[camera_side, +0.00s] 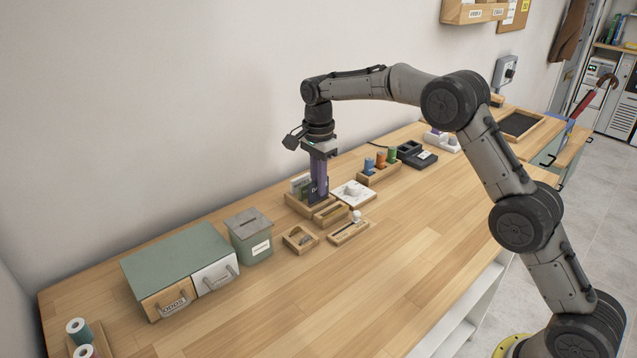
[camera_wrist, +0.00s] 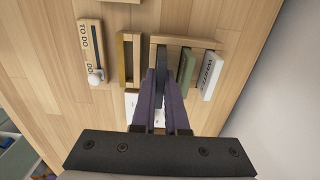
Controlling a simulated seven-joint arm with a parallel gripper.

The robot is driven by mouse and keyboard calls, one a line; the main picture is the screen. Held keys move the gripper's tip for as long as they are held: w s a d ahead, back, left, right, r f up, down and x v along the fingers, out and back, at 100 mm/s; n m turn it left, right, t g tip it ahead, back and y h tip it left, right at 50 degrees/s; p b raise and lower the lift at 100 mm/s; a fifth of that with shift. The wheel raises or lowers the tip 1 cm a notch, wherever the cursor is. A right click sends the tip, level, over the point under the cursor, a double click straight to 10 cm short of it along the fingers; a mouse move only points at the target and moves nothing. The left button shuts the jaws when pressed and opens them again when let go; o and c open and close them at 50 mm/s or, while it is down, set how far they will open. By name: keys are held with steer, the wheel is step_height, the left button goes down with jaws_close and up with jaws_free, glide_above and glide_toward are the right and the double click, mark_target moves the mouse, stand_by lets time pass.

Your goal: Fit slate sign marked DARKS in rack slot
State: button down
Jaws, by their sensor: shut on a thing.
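My gripper (camera_side: 319,184) points straight down over the wooden rack (camera_side: 299,207), its purple fingers shut on the dark slate sign (camera_wrist: 161,56). The sign stands upright at the rack's left part in the wrist view, between my fingertips (camera_wrist: 160,82). Its lettering is mostly hidden by the fingers; only a light letter shows in the side view. The rack (camera_wrist: 190,41) also holds a green sign (camera_wrist: 187,66) and a white sign reading WHITES (camera_wrist: 211,75), both upright to the right. The fingers hide the slot under the slate sign, so I cannot tell whether it is seated.
A narrow wooden tray (camera_wrist: 126,60) stands close beside the rack. A TO DO slider board (camera_wrist: 91,50), a white plate with a knob (camera_side: 353,194), a small wooden box (camera_side: 300,240) and a green canister (camera_side: 250,236) stand near. The front table is clear.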

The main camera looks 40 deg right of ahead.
steer(key=shift+f, duration=1.1)
stand_by(0.7)
steer(key=shift+c, duration=1.9)
jaws_free()
steer(key=shift+w+r, duration=0.15)
steer(key=shift+r, duration=3.35)
